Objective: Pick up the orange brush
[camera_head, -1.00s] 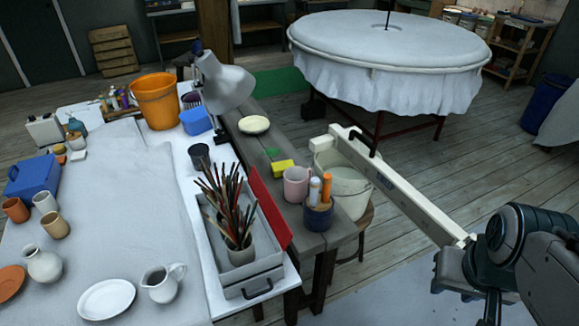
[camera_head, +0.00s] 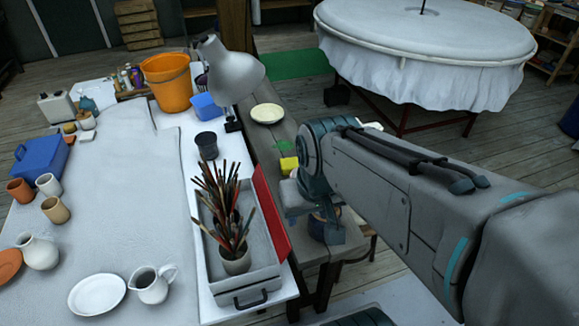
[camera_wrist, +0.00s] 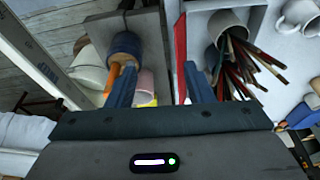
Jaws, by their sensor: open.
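The orange brush (camera_wrist: 111,82) shows in the wrist view as an orange handle standing in a blue cup (camera_wrist: 124,45). Its lower end is hidden in the cup. In the head view my arm covers the brush, and only part of the blue cup (camera_head: 318,229) shows behind my fingers. My gripper (camera_wrist: 160,82) is open and empty, with its fingers spread wide. In the wrist view the left finger overlaps the edge of the handle; I cannot tell whether they touch. In the head view my gripper (camera_head: 312,220) is over the wooden bench near the cup.
A pink mug (camera_wrist: 146,82) and a yellow sponge (camera_head: 289,164) are close to the cup. A grey tray (camera_head: 248,280) with a pot of several paintbrushes (camera_head: 228,210) and an upright red panel (camera_head: 270,212) stand to the left. A grey lamp (camera_head: 232,72) rises behind.

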